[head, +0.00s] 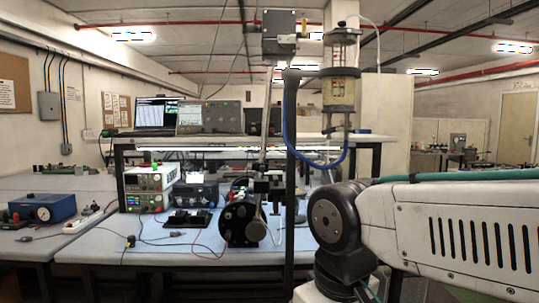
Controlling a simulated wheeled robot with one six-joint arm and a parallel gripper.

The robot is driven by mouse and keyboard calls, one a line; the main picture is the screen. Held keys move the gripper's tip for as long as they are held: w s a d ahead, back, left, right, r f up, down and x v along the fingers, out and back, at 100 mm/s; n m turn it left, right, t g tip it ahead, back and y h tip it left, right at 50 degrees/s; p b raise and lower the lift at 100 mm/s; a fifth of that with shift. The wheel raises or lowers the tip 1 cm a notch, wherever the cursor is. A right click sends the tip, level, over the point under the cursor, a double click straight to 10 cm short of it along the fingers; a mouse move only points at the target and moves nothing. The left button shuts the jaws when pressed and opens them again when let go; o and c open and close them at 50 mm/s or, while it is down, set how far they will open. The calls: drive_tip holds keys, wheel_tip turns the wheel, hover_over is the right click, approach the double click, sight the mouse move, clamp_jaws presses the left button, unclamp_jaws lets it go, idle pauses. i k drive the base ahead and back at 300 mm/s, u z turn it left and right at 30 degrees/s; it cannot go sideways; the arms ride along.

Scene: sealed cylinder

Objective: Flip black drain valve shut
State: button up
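The sealed cylinder (338,92), clear with a pale band at its middle, is mounted high on a dark upright post (289,190). A blue hose (315,164) loops below it and runs up beside the post. A small dark fitting (329,130) shows under the cylinder and may be the drain valve; it is too small to tell its handle position. My white arm with its dark joint fills the lower right, below the cylinder. My gripper is not in view.
The blue-grey bench (110,250) holds a round black machine (243,220), power supplies (149,188) and loose cables. A blue box (42,208) sits at left. A shelf behind bears a laptop (156,113). Open air lies right of the cylinder.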

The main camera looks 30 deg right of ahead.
sight(337, 129)
drive_tip(key=u, duration=0.05)
drive_tip(key=k, duration=0.5)
drive_tip(key=u, duration=0.4)
drive_tip(key=i, duration=0.65)
drive_tip(key=z, duration=1.35)
